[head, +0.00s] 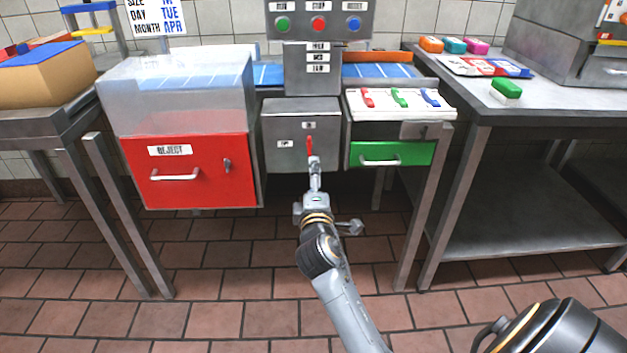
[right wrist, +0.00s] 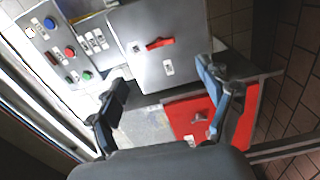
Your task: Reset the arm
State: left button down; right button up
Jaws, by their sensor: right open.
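My right gripper (head: 315,162) is in front of the grey control box (head: 283,128) in the head view, close to its small red switch (head: 310,146). In the right wrist view, the two fingers of the gripper (right wrist: 162,78) are spread apart with nothing between them. The red switch (right wrist: 160,43) lies beyond the fingertips on the grey box face (right wrist: 135,62), and a gap seems to separate them. My left gripper is not in view.
A red reject bin (head: 197,190) stands left of the box. A green drawer (head: 415,152) sits right, under a white panel (head: 430,113) with coloured levers. Green, red and blue buttons (head: 318,24) are above. A table (head: 560,107) stands right; the tiled floor in front is open.

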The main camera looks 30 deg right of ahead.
dwell(0.4)
